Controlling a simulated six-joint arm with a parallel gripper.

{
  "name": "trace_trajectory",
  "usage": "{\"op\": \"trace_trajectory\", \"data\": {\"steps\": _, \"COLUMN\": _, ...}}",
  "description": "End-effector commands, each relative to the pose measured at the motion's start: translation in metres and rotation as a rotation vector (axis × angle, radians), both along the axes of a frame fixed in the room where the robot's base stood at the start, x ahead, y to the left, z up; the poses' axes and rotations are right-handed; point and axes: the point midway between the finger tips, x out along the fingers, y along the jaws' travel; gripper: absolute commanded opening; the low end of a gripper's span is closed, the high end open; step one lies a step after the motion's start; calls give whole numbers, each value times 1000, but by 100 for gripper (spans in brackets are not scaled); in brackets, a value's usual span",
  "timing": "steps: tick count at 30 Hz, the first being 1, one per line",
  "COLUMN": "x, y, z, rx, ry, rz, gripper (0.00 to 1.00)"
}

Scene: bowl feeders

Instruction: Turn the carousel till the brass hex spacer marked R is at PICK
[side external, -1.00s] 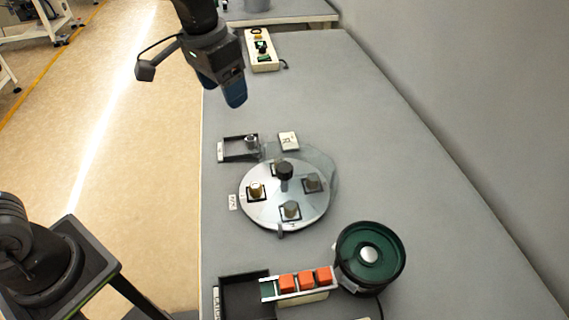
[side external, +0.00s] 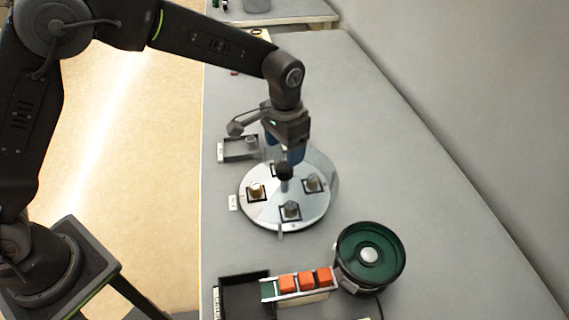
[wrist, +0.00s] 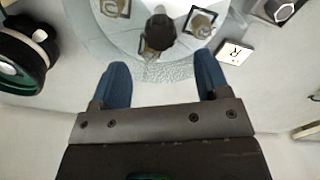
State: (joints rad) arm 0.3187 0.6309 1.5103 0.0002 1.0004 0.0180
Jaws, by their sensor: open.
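The round silver carousel (side external: 268,213) carries several hex pieces in dark square nests around a black centre knob (side external: 285,171). A brass-coloured piece (side external: 256,189) sits at the left, beside a small white label (side external: 233,202) whose print is too small to read. Greyer pieces sit at the front (side external: 290,209) and right (side external: 313,184). No mark on any piece is legible. My gripper (side external: 283,154) is open and empty above the carousel's back edge. In the wrist view its blue fingers (wrist: 162,78) are apart, with the knob (wrist: 160,30) beyond them.
A grey tray (side external: 228,150) with a metal piece is behind left. A green bowl feeder (side external: 345,270) and a chute with orange blocks (side external: 306,281) stand in front. Table at right is clear.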

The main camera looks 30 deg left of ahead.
Motion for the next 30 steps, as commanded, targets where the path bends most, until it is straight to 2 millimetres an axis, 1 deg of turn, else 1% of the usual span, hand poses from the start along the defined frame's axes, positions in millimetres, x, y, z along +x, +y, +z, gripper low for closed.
{"op": "trace_trajectory", "data": {"steps": 1, "x": -1, "y": 0, "z": -12, "rx": 1, "ry": 4, "rz": 0, "gripper": 69}}
{"op": "trace_trajectory", "data": {"steps": 3, "x": -1, "y": 0, "z": -25, "rx": 2, "ry": 5, "rz": 1, "gripper": 69}}
{"op": "trace_trajectory", "data": {"steps": 6, "x": 0, "y": 0, "z": -39, "rx": 1, "ry": 3, "rz": 1, "gripper": 69}}
{"op": "trace_trajectory", "data": {"steps": 9, "x": 0, "y": 0, "z": -49, "rx": 0, "ry": 1, "rz": 1, "gripper": 69}}
{"op": "trace_trajectory", "data": {"steps": 14, "x": 0, "y": 0, "z": -58, "rx": 0, "ry": -1, "rz": 1, "gripper": 69}}
{"op": "trace_trajectory", "data": {"steps": 22, "x": 0, "y": 0, "z": -58, "rx": 0, "ry": -1, "rz": 1, "gripper": 69}}
{"op": "trace_trajectory", "data": {"steps": 30, "x": 0, "y": 0, "z": -58, "rx": 0, "ry": -1, "rz": 1, "gripper": 43}}
